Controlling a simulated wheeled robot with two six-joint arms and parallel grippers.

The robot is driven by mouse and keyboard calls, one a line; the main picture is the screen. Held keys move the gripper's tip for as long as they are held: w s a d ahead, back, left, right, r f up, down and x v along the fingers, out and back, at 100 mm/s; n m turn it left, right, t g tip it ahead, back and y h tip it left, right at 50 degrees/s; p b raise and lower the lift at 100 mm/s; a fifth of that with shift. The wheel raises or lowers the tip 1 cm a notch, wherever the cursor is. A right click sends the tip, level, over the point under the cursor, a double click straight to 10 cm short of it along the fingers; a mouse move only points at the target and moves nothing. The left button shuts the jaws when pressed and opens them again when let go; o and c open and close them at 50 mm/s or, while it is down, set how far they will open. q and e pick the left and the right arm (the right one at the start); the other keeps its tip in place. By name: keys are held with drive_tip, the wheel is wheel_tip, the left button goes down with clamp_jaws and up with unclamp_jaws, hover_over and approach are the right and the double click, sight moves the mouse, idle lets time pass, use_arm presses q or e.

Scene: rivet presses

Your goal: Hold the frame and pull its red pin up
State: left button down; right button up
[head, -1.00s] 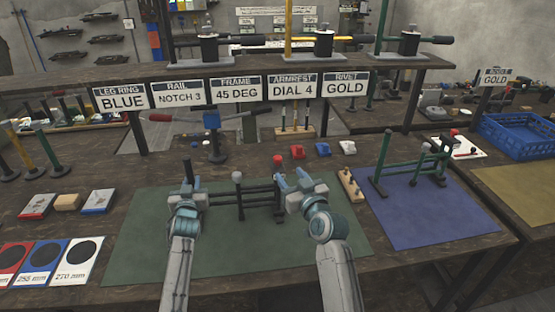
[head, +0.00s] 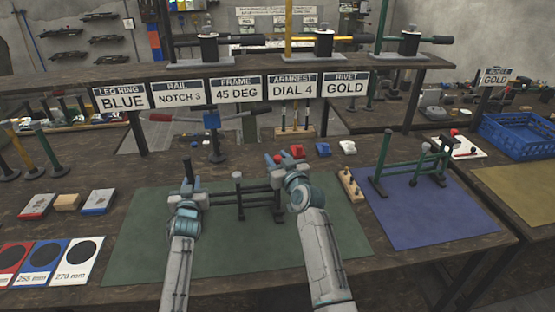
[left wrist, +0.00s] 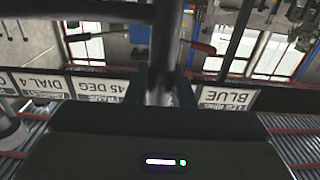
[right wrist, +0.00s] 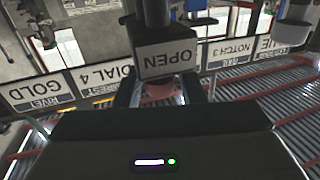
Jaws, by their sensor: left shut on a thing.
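The frame (head: 258,190) stands on the green mat, with dark rails between upright posts. My left gripper (head: 188,178) is shut on the frame's left post, which also runs between its fingers in the left wrist view (left wrist: 162,60). The red pin (head: 277,158) is at the top of the frame's right side. It shows in the right wrist view (right wrist: 160,91), below a dark block with an "OPEN" label. My right gripper (right wrist: 161,94) is open, with its fingers apart on either side of the pin. Whether they touch it cannot be seen.
A second green frame (head: 410,170) stands on the blue mat (head: 430,215). The front of the green mat (head: 250,250) is clear.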

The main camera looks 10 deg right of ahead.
clamp_jaws()
drive_tip(key=shift+r, duration=1)
drive_tip(key=shift+o, duration=1.8)
unclamp_jaws()
drive_tip(key=v, duration=1.2)
drive_tip(key=shift+d, duration=0.1)
drive_tip(key=shift+c, duration=0.5)
